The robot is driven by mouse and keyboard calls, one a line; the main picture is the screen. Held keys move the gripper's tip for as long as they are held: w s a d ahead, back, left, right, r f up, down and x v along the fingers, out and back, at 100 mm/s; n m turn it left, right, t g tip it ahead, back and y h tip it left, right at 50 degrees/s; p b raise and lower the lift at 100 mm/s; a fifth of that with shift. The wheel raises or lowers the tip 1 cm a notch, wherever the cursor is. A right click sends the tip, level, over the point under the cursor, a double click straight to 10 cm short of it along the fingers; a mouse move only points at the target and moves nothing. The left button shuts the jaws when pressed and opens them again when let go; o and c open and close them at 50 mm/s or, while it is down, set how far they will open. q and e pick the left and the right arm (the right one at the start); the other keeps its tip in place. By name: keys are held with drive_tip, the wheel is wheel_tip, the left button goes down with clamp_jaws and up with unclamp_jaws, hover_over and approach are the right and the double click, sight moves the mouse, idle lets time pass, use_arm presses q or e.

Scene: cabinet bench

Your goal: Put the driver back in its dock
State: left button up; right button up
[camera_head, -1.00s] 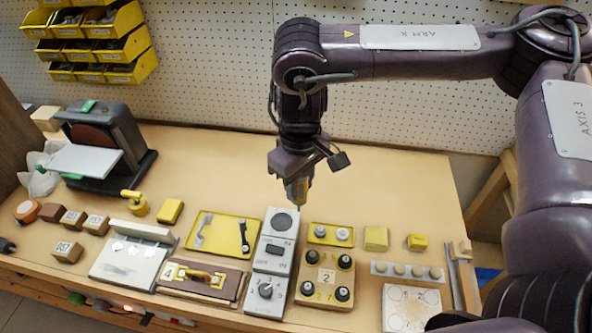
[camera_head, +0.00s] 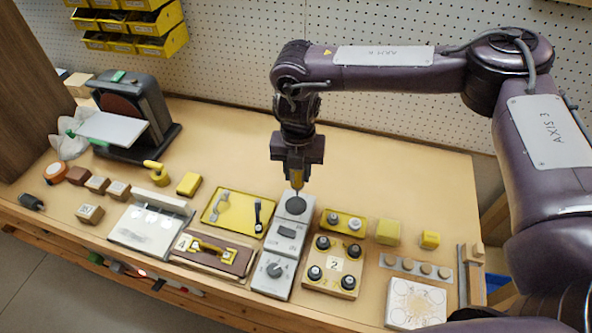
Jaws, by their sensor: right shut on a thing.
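My right gripper (camera_head: 296,166) hangs straight down over the bench, shut on the driver. The driver (camera_head: 297,179) is yellow with a thin dark tip, upright, its upper part hidden between the fingers. Its tip appears just above or at the dark round recess (camera_head: 296,205) at the far end of a long grey unit. I cannot tell whether it touches. This grey unit, which looks like the dock (camera_head: 304,216), also carries a dark rectangular part and a knob (camera_head: 274,269). My left gripper is not in view.
A yellow tray (camera_head: 222,221) with tools lies left of the grey unit. A wooden block with several dark knobs (camera_head: 335,264) and a small yellow tray (camera_head: 343,232) lie to its right. A sander (camera_head: 130,110) stands back left. The bench behind the dock is clear.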

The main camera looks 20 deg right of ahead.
sight(296, 187)
drive_tip(key=shift+w+a+f+n, duration=0.2)
drive_tip(key=shift+f+n, duration=0.25)
drive_tip(key=shift+n, duration=0.65)
wheel_tip(296, 187, down, 4)
drive_tip(key=b, duration=0.3)
drive_tip(key=shift+d+f, duration=0.1)
drive_tip(key=shift+f+b, duration=0.55)
drive_tip(key=shift+f, duration=0.05)
drive_tip(key=shift+p, duration=0.3)
drive_tip(key=shift+f+b, duration=1.25)
drive_tip(key=shift+f, duration=0.95)
idle(2.1)
drive_tip(key=o, duration=1.3)
drive_tip(key=shift+c, duration=0.2)
